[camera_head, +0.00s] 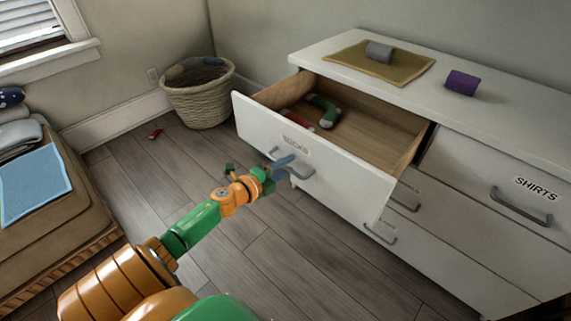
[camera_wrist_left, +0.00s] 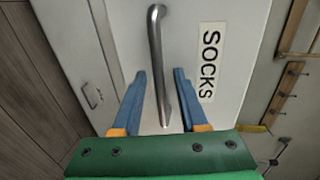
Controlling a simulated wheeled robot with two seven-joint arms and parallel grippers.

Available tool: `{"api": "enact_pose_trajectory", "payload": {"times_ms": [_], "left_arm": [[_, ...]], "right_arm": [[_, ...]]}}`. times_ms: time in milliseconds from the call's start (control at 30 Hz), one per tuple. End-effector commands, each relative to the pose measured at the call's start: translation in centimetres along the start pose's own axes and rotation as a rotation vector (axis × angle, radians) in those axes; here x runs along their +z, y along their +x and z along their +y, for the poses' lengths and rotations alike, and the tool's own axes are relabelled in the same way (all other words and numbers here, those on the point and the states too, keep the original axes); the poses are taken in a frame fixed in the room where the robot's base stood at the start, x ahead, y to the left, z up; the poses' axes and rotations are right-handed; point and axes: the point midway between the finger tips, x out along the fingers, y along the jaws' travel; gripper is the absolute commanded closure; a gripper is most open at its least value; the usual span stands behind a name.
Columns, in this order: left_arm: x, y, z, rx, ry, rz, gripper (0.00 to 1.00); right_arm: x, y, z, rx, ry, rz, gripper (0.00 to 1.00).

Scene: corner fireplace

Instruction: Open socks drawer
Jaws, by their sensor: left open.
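The socks drawer (camera_head: 342,190) is pulled well out of the white dresser, and its wooden inside shows. A green and grey sock (camera_head: 325,111) and a red and white item (camera_head: 296,122) lie inside it. Its metal handle (camera_head: 294,167) sits on the front by the SOCKS label, which is clear in the left wrist view (camera_wrist_left: 209,64). My left gripper (camera_head: 283,167) is at the handle. In the left wrist view its blue fingers (camera_wrist_left: 161,100) are apart, one on each side of the lower part of the handle (camera_wrist_left: 157,60). My right gripper is not seen.
The dresser top (camera_head: 500,103) holds a tan mat (camera_head: 405,68) with a grey roll (camera_head: 379,51), and a purple roll (camera_head: 462,83). The shirts drawer (camera_head: 480,185) is shut. A wicker basket (camera_head: 200,98) stands at the back. A small red item (camera_head: 155,133) lies on the floor.

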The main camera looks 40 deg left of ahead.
Motion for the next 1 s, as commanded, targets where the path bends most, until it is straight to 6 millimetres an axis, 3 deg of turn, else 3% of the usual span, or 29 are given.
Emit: {"api": "enact_pose_trajectory", "payload": {"times_ms": [333, 700, 1000], "left_arm": [[0.0, -0.5, 0.0, 0.001, -0.001, 0.000, 0.56], [0.0, -6.3, 0.0, 0.002, -0.001, 0.000, 0.56], [0.0, -7.1, 0.0, 0.000, 0.000, 0.000, 0.56]], "right_arm": [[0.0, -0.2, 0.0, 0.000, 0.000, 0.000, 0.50], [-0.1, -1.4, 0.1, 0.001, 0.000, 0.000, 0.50], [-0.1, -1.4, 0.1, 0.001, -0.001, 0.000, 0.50]]}}
